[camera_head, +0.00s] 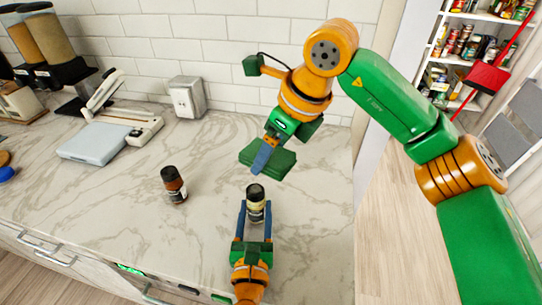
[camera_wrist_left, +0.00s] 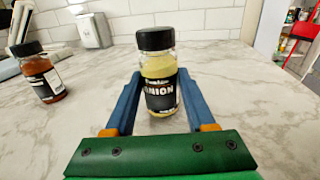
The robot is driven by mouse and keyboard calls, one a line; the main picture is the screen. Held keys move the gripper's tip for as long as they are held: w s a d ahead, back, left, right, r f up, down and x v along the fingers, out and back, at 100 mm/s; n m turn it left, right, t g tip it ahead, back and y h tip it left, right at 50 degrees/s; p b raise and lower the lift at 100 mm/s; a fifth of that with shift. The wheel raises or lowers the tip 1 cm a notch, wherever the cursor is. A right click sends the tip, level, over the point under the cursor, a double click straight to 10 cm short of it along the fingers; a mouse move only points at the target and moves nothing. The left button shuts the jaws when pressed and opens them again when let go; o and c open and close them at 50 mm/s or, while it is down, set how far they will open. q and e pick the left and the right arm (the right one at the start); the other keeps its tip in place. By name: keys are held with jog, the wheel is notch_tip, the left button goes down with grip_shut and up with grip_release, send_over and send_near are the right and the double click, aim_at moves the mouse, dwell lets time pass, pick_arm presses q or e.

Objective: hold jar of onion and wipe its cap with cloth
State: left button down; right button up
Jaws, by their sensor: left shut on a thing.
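The onion jar (camera_head: 256,207) has a black cap and pale yellow contents and stands upright at the front of the counter. In the left wrist view the jar (camera_wrist_left: 159,80) shows its black label reading "ONION". My left gripper (camera_head: 255,213) is shut on the jar's body from the front, a blue finger on each side, with the cap clear above. A folded dark green cloth (camera_head: 281,163) lies behind the jar. My right gripper (camera_head: 261,160) reaches down over the cloth with its blue fingers at it. Whether these fingers grip the cloth is unclear.
A dark red-brown spice jar (camera_head: 173,186) with a black cap stands to the left. A scale (camera_head: 95,145), a white metal box (camera_head: 187,97) and dispensers (camera_head: 45,45) are farther back. Marble counter (camera_head: 120,210) is free around the jars. Stocked shelves (camera_head: 470,50) stand at right.

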aim_at(260, 189)
jog(key=shift+f, duration=0.2)
dwell(0.5)
notch_tip(260, 189, down, 7)
jog(key=shift+f, duration=0.2)
jog(key=shift+a+f, duration=0.2)
jog(key=shift+a, duration=0.4)
jog(key=shift+c, duration=0.6)
jog(key=shift+w+a, duration=0.15)
jog(key=shift+a, duration=0.9)
jog(key=shift+w+a, duration=0.1)
jog(key=shift+a, duration=0.9)
jog(key=shift+d, duration=2.75)
jog(key=shift+s+a+r, duration=0.1)
jog(key=shift+s+r, duration=0.05)
jog(key=shift+r, duration=1.9)
jog(key=shift+s+r, duration=0.1)
jog(key=shift+r, duration=1.95)
pick_arm(q)
jog(key=shift+c, duration=0.8)
grip_release()
